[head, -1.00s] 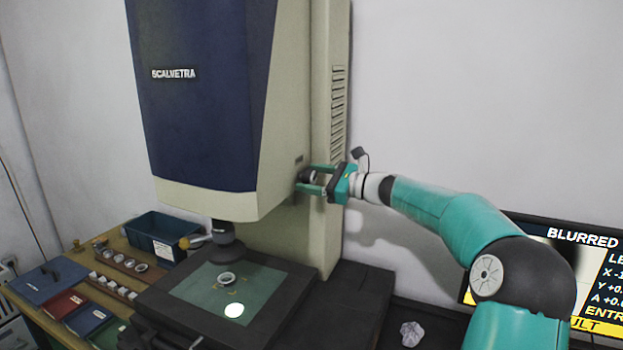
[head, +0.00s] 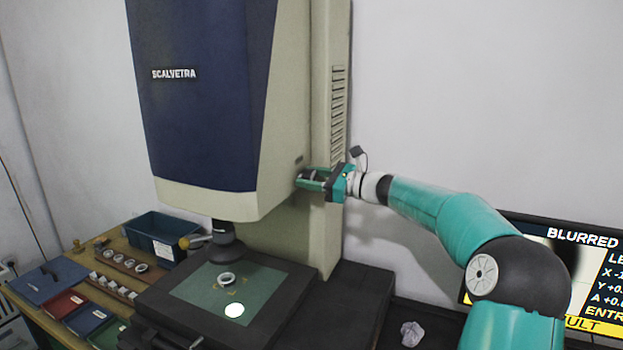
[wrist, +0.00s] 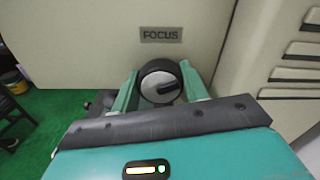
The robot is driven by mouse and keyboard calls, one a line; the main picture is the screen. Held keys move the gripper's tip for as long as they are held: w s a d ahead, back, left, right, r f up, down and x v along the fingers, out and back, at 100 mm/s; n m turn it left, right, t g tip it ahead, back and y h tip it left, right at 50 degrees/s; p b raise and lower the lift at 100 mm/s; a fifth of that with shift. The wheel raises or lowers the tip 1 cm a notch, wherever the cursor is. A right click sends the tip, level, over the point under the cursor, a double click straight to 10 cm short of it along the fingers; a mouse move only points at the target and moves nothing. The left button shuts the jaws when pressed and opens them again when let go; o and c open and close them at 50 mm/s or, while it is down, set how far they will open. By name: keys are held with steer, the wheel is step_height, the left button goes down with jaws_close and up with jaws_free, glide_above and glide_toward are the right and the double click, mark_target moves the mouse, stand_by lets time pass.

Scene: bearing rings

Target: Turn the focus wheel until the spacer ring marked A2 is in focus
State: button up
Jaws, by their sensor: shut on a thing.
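The focus wheel (wrist: 161,82) is a dark knob with a pale face and a dark grip bar, under a FOCUS label (wrist: 161,35) in the wrist view. My gripper (head: 312,178) is shut on the wheel, one finger on each side; the wrist view shows both fingers (wrist: 160,88). In the head view the fingers mostly hide the wheel. A pale ring (head: 227,280) lies on the green stage plate (head: 262,292) under the lens (head: 226,248); I cannot read its mark. The screen (head: 575,268) at the right reads BLURRED, partly hidden by my arm.
The measuring machine (head: 205,90) fills the middle. A bench at the left holds a blue bin (head: 160,228), racks of rings (head: 115,288) and coloured trays (head: 62,305). Crumpled paper (head: 411,333) lies at the lower right.

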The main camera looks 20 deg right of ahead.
steer(key=shift+m, duration=2.7)
steer(key=o, duration=1)
steer(key=shift+d, duration=0.15)
steer(key=v, duration=1.3)
steer(key=shift+s+d, duration=0.2)
steer(key=shift+s, duration=0.1)
